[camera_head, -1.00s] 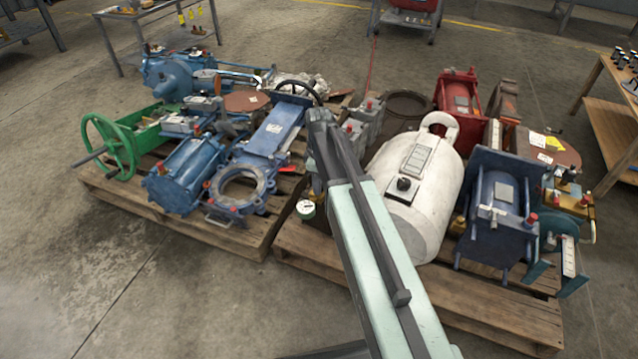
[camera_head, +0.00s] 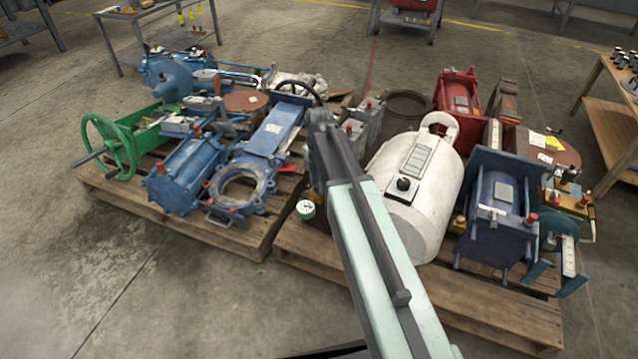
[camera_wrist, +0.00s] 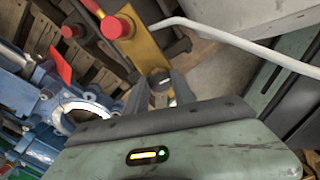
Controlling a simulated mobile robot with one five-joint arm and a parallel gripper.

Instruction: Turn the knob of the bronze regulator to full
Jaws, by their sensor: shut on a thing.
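The bronze regulator (camera_wrist: 146,50) shows in the wrist view at the upper middle, as a gold-coloured body with a red cap (camera_wrist: 112,27) at its top left. My gripper (camera_wrist: 162,88) is at its lower end, with a finger on each side of a small knob (camera_wrist: 159,75). The gripper is shut on this knob, which is mostly hidden between the fingers. The knob's setting cannot be read. In the head view my arm hides most of the regulator and the gripper. A round white gauge (camera_head: 306,210) shows just left of my arm.
A large white tank (camera_head: 412,215) stands close right of my arm. A blue valve (camera_head: 240,187) lies on the left pallet (camera_head: 240,243). A pale curved pipe (camera_wrist: 235,40) passes right of the regulator in the wrist view. Floor in front of the pallets is clear.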

